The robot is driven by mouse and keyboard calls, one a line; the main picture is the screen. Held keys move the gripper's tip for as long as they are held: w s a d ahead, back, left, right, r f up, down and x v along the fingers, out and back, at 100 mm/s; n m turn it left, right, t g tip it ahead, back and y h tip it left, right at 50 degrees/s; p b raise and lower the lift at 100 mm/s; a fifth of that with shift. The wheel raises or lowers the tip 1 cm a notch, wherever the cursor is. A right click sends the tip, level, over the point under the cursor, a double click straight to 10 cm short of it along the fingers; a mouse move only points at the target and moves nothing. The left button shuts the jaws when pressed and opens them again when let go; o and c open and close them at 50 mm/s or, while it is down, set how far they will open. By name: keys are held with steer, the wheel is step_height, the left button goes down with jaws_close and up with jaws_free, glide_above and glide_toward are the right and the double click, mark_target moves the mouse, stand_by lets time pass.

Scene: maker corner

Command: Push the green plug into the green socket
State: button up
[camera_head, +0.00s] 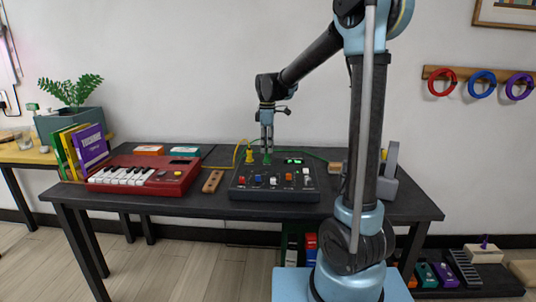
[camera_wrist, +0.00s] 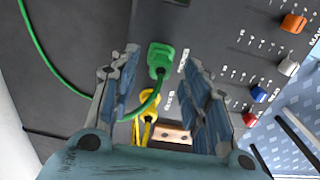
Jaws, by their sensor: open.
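The green plug (camera_wrist: 161,57) with its green cable (camera_wrist: 40,55) stands at the black mixer panel (camera_wrist: 205,25) in the wrist view. The green plug also shows in the head view (camera_head: 267,159), on the back part of the panel under my gripper (camera_head: 267,150). My gripper's fingers are open, one on each side of the plug in the wrist view, with visible space beside it. The green socket is hidden, apparently under the plug. I cannot tell how deep the plug sits.
A yellow plug (camera_head: 249,157) with a yellow cable stands just left of the green plug. Coloured knobs line the panel's front. A wooden block (camera_head: 212,181) and a red keyboard (camera_head: 145,174) lie to the left on the black table (camera_head: 215,207).

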step_height(320, 180, up, 8)
steer(key=shift+f, duration=0.2)
stand_by(0.4)
